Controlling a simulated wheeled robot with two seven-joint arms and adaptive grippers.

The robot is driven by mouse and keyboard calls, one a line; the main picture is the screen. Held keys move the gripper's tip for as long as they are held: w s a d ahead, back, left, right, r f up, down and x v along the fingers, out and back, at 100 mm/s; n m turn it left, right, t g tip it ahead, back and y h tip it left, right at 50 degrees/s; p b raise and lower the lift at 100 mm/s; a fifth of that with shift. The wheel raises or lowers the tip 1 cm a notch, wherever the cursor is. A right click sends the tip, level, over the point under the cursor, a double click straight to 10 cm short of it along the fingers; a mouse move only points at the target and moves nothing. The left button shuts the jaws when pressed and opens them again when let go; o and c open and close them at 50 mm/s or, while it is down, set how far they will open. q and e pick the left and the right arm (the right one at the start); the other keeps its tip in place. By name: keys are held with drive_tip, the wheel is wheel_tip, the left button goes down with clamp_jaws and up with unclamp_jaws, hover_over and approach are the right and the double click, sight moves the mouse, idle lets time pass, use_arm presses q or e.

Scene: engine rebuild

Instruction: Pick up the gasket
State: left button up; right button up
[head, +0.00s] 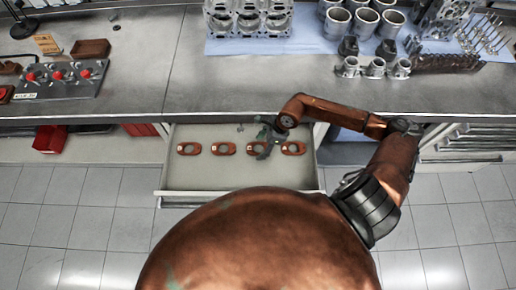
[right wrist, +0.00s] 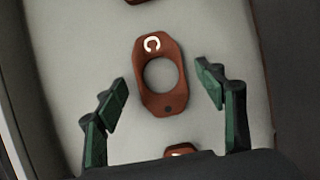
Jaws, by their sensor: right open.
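Several reddish-brown oval gaskets lie in a row in the open drawer (head: 240,180). In the head view they include one at the far left (head: 181,149), one beside it (head: 217,149), one near my gripper (head: 252,149) and one at the right (head: 299,149). My right gripper (right wrist: 162,78) is open, with green-padded fingers. In the right wrist view, one gasket (right wrist: 157,102) with a round hole and a pale C-shaped mark shows between the fingers, apart from both. In the head view my right gripper (head: 266,140) is over the drawer and partly covers the third gasket. My left gripper is not in view.
The grey workbench (head: 150,90) overhangs the back of the drawer. On it are a red-button panel (head: 62,88), a blue mat (head: 300,42) and metal engine parts. Parts of other gaskets show at the wrist view's top and bottom edges. The tiled floor (head: 60,210) at left is clear.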

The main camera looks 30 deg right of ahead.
drive_tip(key=shift+c, duration=0.2)
drive_tip(key=c, duration=1.2)
